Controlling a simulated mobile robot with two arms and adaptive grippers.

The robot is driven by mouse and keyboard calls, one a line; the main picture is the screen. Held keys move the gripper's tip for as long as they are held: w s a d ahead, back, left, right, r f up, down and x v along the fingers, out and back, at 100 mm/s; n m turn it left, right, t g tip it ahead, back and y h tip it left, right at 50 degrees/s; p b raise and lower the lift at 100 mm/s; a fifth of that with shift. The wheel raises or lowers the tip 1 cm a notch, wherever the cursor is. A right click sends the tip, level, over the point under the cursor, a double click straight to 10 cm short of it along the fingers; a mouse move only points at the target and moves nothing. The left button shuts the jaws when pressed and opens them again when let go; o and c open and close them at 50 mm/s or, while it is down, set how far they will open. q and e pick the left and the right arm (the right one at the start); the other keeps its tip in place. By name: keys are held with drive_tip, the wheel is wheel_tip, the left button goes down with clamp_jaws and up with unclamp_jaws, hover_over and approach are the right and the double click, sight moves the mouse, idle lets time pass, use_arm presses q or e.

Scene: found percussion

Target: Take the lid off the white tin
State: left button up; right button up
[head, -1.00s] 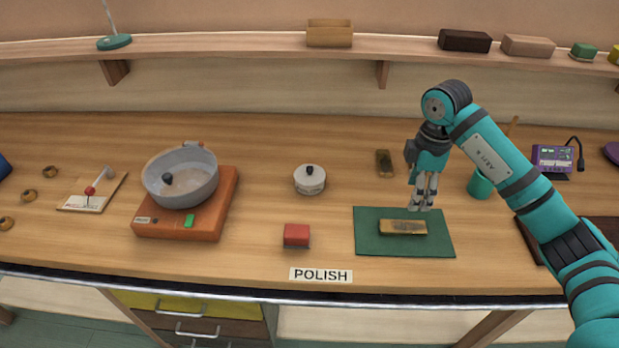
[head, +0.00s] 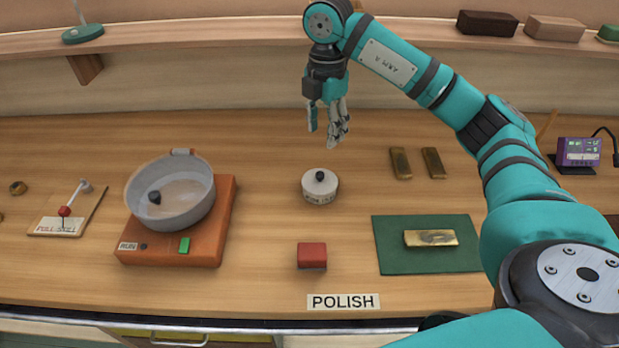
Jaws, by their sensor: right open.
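The white tin (head: 320,194) stands upright near the middle of the bench. Its white lid (head: 319,181), with a black knob on top, sits on it. My right gripper (head: 336,140) hangs fingers down, above and slightly behind the tin in the picture. It is open and empty, and apart from the lid. My left gripper is out of view.
An orange machine (head: 226,215) with a grey bowl (head: 208,208) stands left of the tin. A red block (head: 312,256) lies in front. A green mat (head: 394,259) at right holds a brass bar (head: 431,238). Two more bars (head: 401,163) lie behind. A shelf (head: 230,35) runs along the back.

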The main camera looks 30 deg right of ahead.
drive_tip(key=p, duration=0.1)
hover_over(320, 174)
drive_tip(key=f, duration=0.5)
drive_tip(key=shift+s+f, duration=0.3)
drive_tip(key=shift+f, duration=0.1)
wheel_tip(320, 174, down, 3)
drive_tip(key=shift+r+p, duration=0.1)
drive_tip(key=shift+p, duration=0.2)
drive_tip(key=f, duration=0.1)
drive_tip(key=f+p, duration=0.1)
drive_tip(key=f, duration=0.1)
drive_tip(key=f+p, duration=0.1)
drive_tip(key=shift+w+f, duration=0.35)
drive_tip(key=shift+f, duration=0.3)
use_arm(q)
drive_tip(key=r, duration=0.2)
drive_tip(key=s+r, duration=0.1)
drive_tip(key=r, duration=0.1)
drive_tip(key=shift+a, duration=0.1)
use_arm(e)
clamp_jaws()
